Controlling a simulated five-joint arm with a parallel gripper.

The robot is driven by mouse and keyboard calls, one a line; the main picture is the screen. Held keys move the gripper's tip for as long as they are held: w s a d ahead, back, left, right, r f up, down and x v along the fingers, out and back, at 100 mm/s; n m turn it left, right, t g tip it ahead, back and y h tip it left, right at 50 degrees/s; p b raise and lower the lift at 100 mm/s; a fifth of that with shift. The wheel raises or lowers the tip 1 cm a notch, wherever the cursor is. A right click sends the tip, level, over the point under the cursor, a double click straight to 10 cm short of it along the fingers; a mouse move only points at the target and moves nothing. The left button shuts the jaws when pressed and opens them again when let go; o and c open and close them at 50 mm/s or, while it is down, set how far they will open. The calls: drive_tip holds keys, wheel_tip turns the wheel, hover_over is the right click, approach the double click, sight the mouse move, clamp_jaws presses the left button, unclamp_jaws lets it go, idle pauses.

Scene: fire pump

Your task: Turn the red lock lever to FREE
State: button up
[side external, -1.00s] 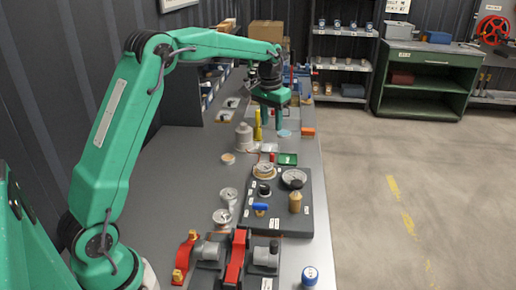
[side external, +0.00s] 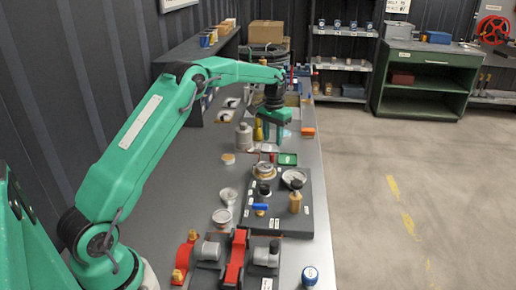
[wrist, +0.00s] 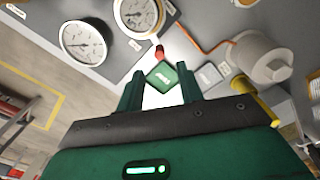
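A small red piece (wrist: 160,52), which looks like the lock lever, stands beside a green plate (wrist: 162,76) in the wrist view. The plate's lettering is too small to read. In the side view the red piece (side external: 273,157) is beside the green plate (side external: 287,159), at the far end of the gauge panel. My gripper (wrist: 160,92) is open, with the green plate and red piece beyond the gap between its fingers. In the side view my gripper (side external: 275,140) is above the bench, behind the plate, and touches nothing that I can see.
A grey cylinder (side external: 244,137) and a yellow bottle (side external: 258,131) stand left of my gripper. The dark panel (side external: 282,222) carries dials, a blue lever (side external: 260,207) and a tan-capped post (side external: 295,198). A larger red part (side external: 236,258) is at the near end.

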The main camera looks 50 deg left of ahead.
sight(272, 154)
drive_tip(key=shift+f, duration=3.45)
drive_tip(key=shift+c, duration=0.5)
clamp_jaws()
